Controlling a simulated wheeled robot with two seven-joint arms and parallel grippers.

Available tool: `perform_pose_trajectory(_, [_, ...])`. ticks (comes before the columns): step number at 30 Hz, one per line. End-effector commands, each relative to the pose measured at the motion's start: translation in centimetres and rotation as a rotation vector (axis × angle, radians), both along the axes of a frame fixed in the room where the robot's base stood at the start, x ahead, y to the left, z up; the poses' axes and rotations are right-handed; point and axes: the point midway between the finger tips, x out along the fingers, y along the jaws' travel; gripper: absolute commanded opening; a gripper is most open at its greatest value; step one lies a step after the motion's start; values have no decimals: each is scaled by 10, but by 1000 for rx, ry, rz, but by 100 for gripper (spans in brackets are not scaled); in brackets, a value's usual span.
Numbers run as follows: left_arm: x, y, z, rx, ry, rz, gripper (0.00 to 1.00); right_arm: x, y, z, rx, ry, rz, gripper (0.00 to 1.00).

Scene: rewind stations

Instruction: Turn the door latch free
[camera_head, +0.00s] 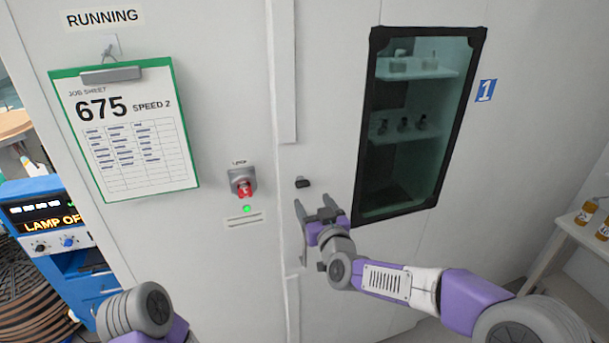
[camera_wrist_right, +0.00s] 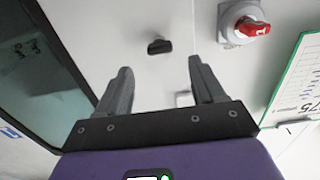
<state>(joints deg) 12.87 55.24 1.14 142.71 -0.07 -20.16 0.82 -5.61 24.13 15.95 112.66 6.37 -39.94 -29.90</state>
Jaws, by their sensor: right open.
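The door latch (camera_head: 303,183) is a small black knob on the white door, left of the dark-framed window. In the right wrist view the latch (camera_wrist_right: 160,46) shows ahead of the fingers, between their lines and apart from them. My right gripper (camera_head: 318,211) is open and empty, just below and right of the latch in the head view. Its two grey fingers show in the right wrist view (camera_wrist_right: 160,80). My left gripper is not in view; only part of my left arm shows at the lower left.
A red rotary switch (camera_head: 243,187) on a grey plate sits left of the latch, above a green light (camera_head: 247,209). A green-edged job sheet (camera_head: 130,130) hangs further left. The window (camera_head: 415,120) shows shelves. A blue cabinet (camera_head: 65,235) stands at far left, a side table (camera_head: 575,222) at right.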

Motion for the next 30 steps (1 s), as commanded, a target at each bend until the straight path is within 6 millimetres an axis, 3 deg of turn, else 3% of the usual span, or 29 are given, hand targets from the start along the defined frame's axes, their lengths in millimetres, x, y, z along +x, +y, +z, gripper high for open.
perform_pose_trajectory(2, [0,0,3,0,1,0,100,4,2,8,1,-13,-1,68])
perform_pose_trajectory(17, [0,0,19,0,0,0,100,64,21,6,1,-11,-1,68])
perform_pose_trajectory(29, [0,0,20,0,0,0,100,71,24,5,0,-10,0,68])
perform_pose_trajectory(30, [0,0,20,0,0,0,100,71,24,5,0,-10,0,64])
